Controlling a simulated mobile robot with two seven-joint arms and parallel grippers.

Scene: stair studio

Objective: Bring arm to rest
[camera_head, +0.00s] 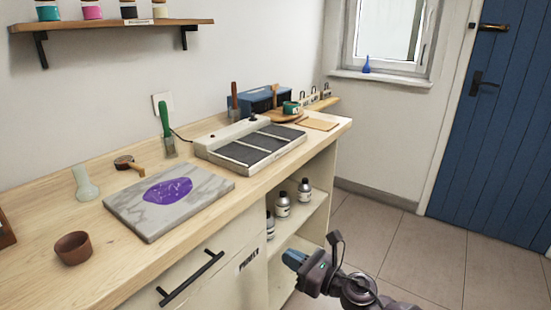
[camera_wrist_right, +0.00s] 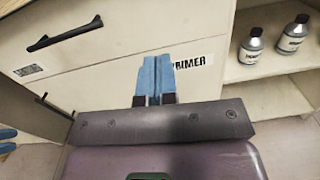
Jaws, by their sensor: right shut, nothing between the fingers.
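My right gripper (camera_head: 292,258) is low in front of the cabinet in the head view, beside the open shelf. In the right wrist view its two blue fingers (camera_wrist_right: 155,78) are together with nothing between them. They are in front of the cabinet face, near a label reading PRIMER (camera_wrist_right: 192,65); I cannot tell whether they touch it. Blue tips (camera_wrist_right: 7,140), probably of my left gripper, show at the left edge of the right wrist view. The left gripper does not show in the head view.
The wooden counter (camera_head: 40,235) holds a marble slab (camera_head: 205,188) with a purple patch, a brown pot (camera_head: 73,248), a green-handled brush (camera_head: 165,125) and a white panelled device (camera_head: 215,155). Bottles (camera_head: 282,204) stand on the open shelf. The tiled floor (camera_head: 430,260) at right is clear.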

